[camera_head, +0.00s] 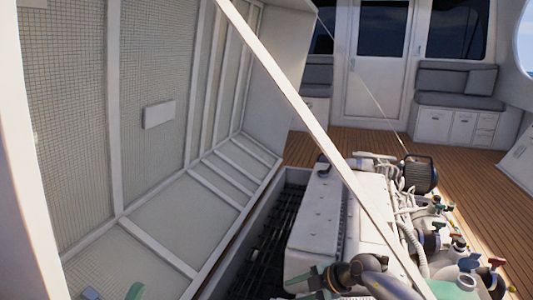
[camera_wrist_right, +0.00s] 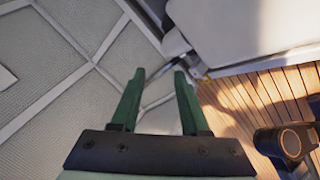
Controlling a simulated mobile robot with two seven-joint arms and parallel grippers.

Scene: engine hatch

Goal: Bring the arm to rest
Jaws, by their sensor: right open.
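My right gripper (camera_wrist_right: 159,75) shows in the right wrist view with its two green fingers apart and nothing between them. In the head view, green and dark parts at the bottom centre look like the same gripper (camera_head: 312,280), over the near end of the white engine (camera_head: 325,215). A small green tip (camera_head: 135,291) at the bottom left edge of the head view appears to be part of my left gripper. Most of it is cut off, so its jaws cannot be read.
The raised hatch (camera_head: 150,60) stands open at the left. A long white strut (camera_head: 310,120) slants across the engine. Pipes and coloured valves (camera_head: 470,262) crowd the lower right. Wooden deck (camera_head: 390,143) lies clear beyond, before grey seats (camera_head: 455,85) and a white door (camera_head: 377,70).

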